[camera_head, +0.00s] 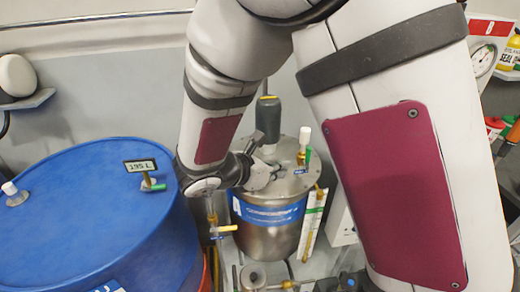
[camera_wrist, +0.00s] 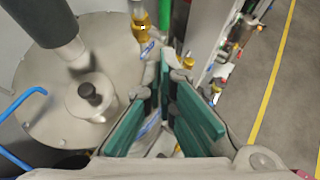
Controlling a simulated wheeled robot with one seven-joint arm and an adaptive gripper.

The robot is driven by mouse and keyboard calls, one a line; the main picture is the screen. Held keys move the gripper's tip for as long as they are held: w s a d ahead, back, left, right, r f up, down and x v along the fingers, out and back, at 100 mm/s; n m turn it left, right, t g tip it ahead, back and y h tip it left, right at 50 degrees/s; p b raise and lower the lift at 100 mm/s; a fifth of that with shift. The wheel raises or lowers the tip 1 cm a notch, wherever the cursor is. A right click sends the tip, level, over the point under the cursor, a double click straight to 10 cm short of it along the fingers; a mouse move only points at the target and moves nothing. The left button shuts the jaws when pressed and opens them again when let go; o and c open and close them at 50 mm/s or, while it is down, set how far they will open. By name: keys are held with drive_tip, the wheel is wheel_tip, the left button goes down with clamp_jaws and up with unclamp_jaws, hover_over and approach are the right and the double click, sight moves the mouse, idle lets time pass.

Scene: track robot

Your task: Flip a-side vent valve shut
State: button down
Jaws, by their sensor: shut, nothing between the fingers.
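My gripper (camera_head: 258,168) is over the lid of the steel tank (camera_head: 270,238) in the head view. In the wrist view my gripper (camera_wrist: 172,75) is shut and empty, its green-padded fingers reaching forward. A small valve (camera_head: 304,150) with a white cap and a green handle stands on the lid just right of the gripper. In the wrist view a brass fitting (camera_wrist: 146,28) with a green handle (camera_wrist: 165,14) and a blue tag shows just beyond the fingertips, seemingly apart from them. I cannot read which valve is marked a-side vent.
A grey motor-like cylinder (camera_head: 268,118) rises from the tank lid beside the gripper. A large blue drum (camera_head: 80,225) with a green-handled fitting (camera_head: 152,186) stands left. A yellow-handled valve (camera_head: 224,229) is low between them. A gauge (camera_head: 484,55) hangs at right.

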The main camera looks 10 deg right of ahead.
sight(308, 158)
drive_tip(key=w+d+f+p, duration=0.1)
drive_tip(key=w+d, duration=0.2)
drive_tip(key=d, duration=0.2)
drive_tip(key=shift+w+d+f, duration=0.35)
drive_tip(key=shift+w, duration=0.05)
drive_tip(key=shift+w, duration=0.15)
